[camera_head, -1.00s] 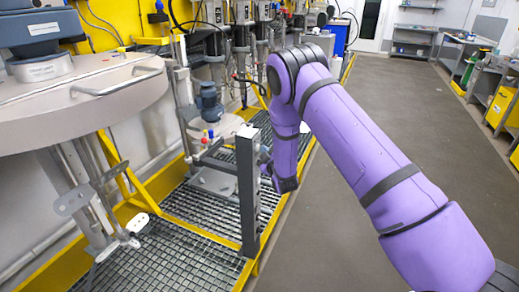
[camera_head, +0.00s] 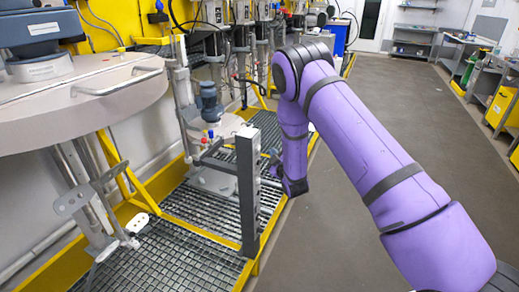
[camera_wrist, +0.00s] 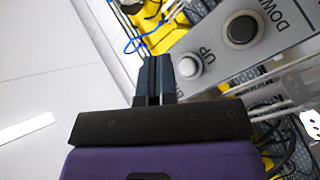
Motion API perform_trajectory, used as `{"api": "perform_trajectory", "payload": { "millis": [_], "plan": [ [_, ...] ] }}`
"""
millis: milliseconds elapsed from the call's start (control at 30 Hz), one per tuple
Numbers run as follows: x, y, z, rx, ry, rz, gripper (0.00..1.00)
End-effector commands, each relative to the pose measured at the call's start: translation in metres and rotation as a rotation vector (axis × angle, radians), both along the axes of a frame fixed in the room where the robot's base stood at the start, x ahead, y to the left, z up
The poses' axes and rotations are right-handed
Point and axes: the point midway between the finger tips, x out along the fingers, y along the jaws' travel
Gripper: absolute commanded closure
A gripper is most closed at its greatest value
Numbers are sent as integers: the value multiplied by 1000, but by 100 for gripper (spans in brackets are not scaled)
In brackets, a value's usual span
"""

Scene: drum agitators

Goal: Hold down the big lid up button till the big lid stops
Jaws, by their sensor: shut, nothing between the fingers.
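The big lid (camera_head: 85,105) is a wide grey disc with a rim handle, raised at the left of the head view. A dark post (camera_head: 248,190) stands at the edge of the grating, and the end of my arm is just right of it. In the wrist view a grey panel (camera_wrist: 275,58) bears a light round button (camera_wrist: 188,66) by the word UP and a dark round button (camera_wrist: 241,28) by the word DOWN. My gripper (camera_wrist: 154,62) is shut and empty, its tips just left of the UP button. Whether they touch it cannot be told.
A smaller vessel with a motor (camera_head: 208,105) stands behind the post. Yellow-edged grating (camera_head: 200,235) lies below the lid. The grey floor (camera_head: 400,130) to the right is clear, with shelves and yellow bins (camera_head: 500,105) beyond.

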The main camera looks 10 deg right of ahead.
Motion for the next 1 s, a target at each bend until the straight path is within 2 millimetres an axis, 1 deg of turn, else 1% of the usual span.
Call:
{"api": "perform_trajectory", "payload": {
  "millis": [200, 300, 667, 767, 833, 967, 1000],
  "plan": [
    [-11, -17, 0, -2, 0, -3, 100],
    [-15, -22, 0, -2, 0, -2, 100],
    [-16, -23, 2, 1, 1, -2, 100],
    [-13, -24, 13, 15, 17, -11, 100],
    [-9, -26, 27, 33, 40, -24, 100],
    [-5, -32, 64, 87, 108, -57, 100],
    [-5, -34, 76, 105, 132, -67, 100]
  ]
}}
